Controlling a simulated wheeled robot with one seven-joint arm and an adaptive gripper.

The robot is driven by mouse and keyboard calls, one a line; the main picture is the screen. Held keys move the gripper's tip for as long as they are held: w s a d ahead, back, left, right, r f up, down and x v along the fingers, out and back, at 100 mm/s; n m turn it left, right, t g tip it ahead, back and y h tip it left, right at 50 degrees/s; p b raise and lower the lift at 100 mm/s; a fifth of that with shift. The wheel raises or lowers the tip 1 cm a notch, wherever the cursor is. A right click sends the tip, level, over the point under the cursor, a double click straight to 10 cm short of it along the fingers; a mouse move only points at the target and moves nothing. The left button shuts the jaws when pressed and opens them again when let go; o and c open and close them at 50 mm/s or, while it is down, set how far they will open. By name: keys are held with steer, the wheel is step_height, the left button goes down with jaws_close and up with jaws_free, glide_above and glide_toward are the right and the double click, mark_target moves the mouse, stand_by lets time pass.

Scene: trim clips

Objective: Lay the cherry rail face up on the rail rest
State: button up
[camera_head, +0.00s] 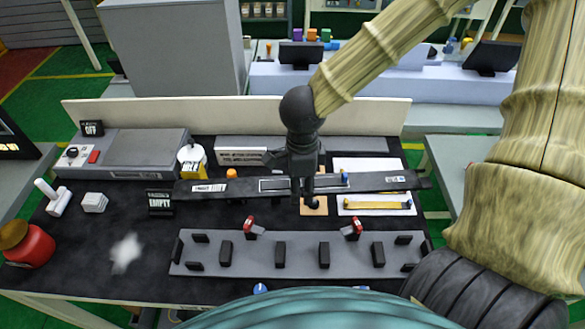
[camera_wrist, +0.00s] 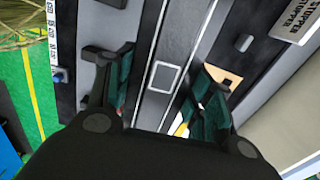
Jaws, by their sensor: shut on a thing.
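My gripper (camera_head: 304,186) is shut on the middle of a long dark rail (camera_head: 240,187), which spans left to right above the black table. I take it for the cherry rail, though it looks near black, with white labels near both ends. In the wrist view the rail (camera_wrist: 163,78) runs between the dark green fingers (camera_wrist: 160,100) and shows a pale square outline on a grey strip. I cannot tell which side is its face. A grey plate with black upright blocks (camera_head: 302,262), probably the rail rest, lies in front of the rail; its blocks carry nothing.
Two red-topped clamps (camera_head: 250,228) stand at the plate's back edge. Behind the rail are a yellow-and-white bottle (camera_head: 192,161) and a grey machine (camera_head: 130,150). A white sheet (camera_head: 348,209) with a yellow strip is at right. A red jar (camera_head: 30,246) stands far left.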

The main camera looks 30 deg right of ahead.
steer(key=shift+r+m, duration=0.2)
steer(key=shift+m, duration=0.3)
steer(key=shift+a+r+p, duration=0.1)
steer(key=shift+r+p, duration=0.05)
steer(key=shift+p, duration=0.5)
steer(key=shift+w+d+p, duration=0.3)
steer(key=shift+w+p, duration=0.2)
steer(key=shift+w+d+f+p, duration=0.45)
steer(key=shift+w+d+p, duration=0.7)
steer(key=shift+w+d, duration=2.2)
steer(key=shift+w+d+f+p, duration=0.4)
steer(key=shift+w+d+p, duration=1.05)
steer(key=shift+w, duration=3.45)
steer(key=shift+w+d+f+p, duration=0.45)
steer(key=shift+w+d+p, duration=0.45)
steer(key=shift+w+d, duration=2.55)
steer(key=shift+w+a+f+b, duration=0.25)
steer(key=shift+f+b, duration=0.45)
steer(key=shift+f, duration=0.85)
steer(key=shift+w+a+f+b, duration=0.2)
steer(key=shift+f+b, duration=0.5)
steer(key=shift+f, duration=0.85)
steer(key=shift+w+a+f+b, duration=0.25)
steer(key=shift+f+b, duration=0.45)
steer(key=shift+f, duration=0.85)
steer(key=shift+s, duration=0.1)
